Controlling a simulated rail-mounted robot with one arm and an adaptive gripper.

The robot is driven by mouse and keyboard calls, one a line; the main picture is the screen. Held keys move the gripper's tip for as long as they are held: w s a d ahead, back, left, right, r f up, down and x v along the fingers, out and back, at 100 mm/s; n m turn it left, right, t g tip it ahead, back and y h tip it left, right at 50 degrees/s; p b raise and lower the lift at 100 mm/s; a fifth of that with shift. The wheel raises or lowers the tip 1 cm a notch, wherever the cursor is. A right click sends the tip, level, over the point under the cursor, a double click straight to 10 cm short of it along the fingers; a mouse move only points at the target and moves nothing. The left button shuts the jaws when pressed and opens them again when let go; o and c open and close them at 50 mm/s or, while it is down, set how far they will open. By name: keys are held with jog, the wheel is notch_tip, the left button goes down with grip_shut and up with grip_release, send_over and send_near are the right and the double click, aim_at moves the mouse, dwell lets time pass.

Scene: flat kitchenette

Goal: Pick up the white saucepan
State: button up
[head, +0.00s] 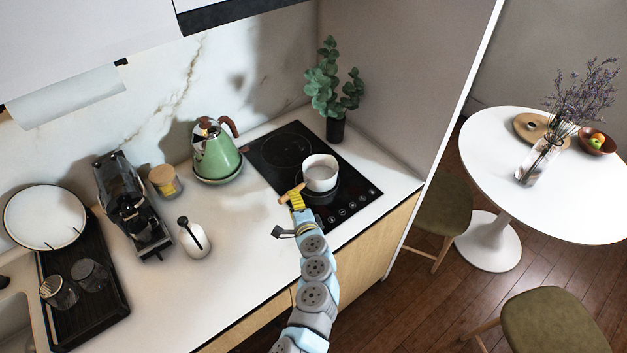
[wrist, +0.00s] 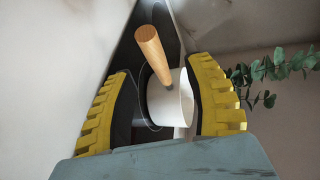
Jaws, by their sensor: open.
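The white saucepan (head: 320,174) stands upright on the black cooktop, on its front part. Its wooden handle (head: 291,193) points left toward the front of the counter, where my gripper (head: 297,201) is. In the wrist view the saucepan (wrist: 166,103) and its wooden handle (wrist: 154,54) show between the two yellow fingers of my gripper (wrist: 166,105). The fingers are wide apart and the handle lies between them in the picture. I cannot tell how far the fingers are from the handle in depth. The lower part of the pan is partly hidden in the wrist view.
The black cooktop (head: 283,152) lies on the white counter (head: 240,242). A dark vase with green leaves (head: 335,128) stands behind the pan. A green kettle (head: 216,155), a white bottle (head: 194,238) and a coffee machine (head: 130,205) stand to the left. The counter's front middle is clear.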

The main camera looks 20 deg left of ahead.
jog(key=shift+w+a+f, duration=0.2)
jog(key=shift+w+a, duration=0.05)
jog(key=shift+w, duration=0.35)
jog(key=shift+w+a+f, duration=0.3)
jog(key=shift+w+a, duration=0.05)
jog(key=shift+w, duration=0.05)
jog(key=shift+b+x, duration=0.9)
jog(key=shift+x, duration=0.55)
jog(key=shift+w+d, duration=0.1)
grip_shut()
